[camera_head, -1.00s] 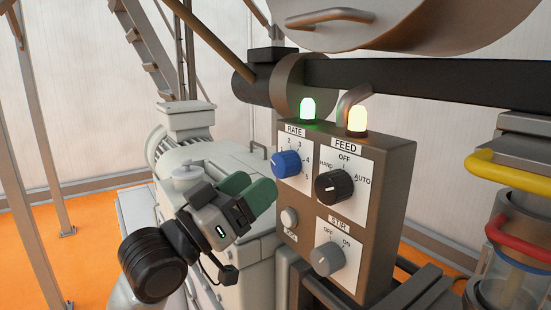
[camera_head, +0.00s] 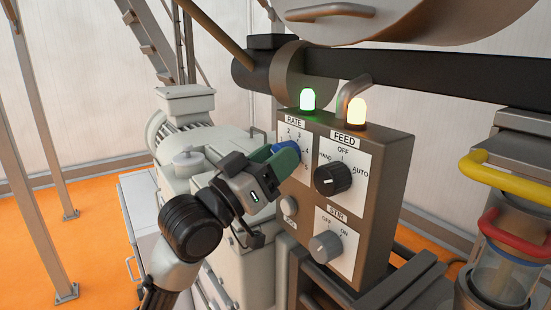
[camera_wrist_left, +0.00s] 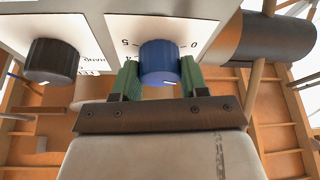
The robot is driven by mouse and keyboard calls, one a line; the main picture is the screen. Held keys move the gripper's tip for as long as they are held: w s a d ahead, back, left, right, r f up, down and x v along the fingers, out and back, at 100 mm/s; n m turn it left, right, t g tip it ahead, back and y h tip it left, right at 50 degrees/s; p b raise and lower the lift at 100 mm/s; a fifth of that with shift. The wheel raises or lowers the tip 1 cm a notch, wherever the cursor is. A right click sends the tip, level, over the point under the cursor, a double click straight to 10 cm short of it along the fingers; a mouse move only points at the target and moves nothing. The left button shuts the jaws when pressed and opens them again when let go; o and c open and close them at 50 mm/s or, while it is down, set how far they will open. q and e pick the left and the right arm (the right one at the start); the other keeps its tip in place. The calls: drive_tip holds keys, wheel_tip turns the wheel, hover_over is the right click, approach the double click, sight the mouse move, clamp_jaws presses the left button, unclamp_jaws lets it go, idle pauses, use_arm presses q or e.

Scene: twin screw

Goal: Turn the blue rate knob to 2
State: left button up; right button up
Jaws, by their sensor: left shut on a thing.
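The blue rate knob (camera_head: 285,146) sits on the upper left of the control box's front and is mostly hidden behind my fingers. My left gripper (camera_head: 284,160) is at the knob, its green fingers on either side. In the left wrist view the blue knob (camera_wrist_left: 160,62) stands between the two green fingers (camera_wrist_left: 160,76), which are shut on it. The scale digits around it show in part, such as 5 and 0. I cannot tell which number its pointer marks. My right gripper is not in view.
The black feed knob (camera_head: 333,179) is close to the right of the fingers, and the grey stir knob (camera_head: 325,246) is below. A pale jog button (camera_head: 289,205) sits near my wrist. Green (camera_head: 308,99) and yellow (camera_head: 356,111) lamps stand on the box. A motor housing (camera_head: 205,150) is behind.

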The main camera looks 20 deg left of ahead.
use_arm(q)
drive_tip(key=shift+f+m, duration=0.1)
drive_tip(key=shift+m, duration=0.3)
drive_tip(key=shift+c, duration=0.2)
drive_tip(key=shift+a+m+g+h, duration=0.1)
drive_tip(key=shift+m+g+h, duration=0.75)
drive_tip(key=shift+m, duration=1.2)
drive_tip(key=shift+m+g+h, duration=0.75)
drive_tip(key=shift+m+g, duration=0.05)
drive_tip(key=shift+m, duration=1.2)
drive_tip(key=shift+a+m+g+h, duration=0.1)
drive_tip(key=shift+m+g+h, duration=0.75)
drive_tip(key=shift+m, duration=1.2)
drive_tip(key=shift+d, duration=0.1)
drive_tip(key=o, duration=0.9)
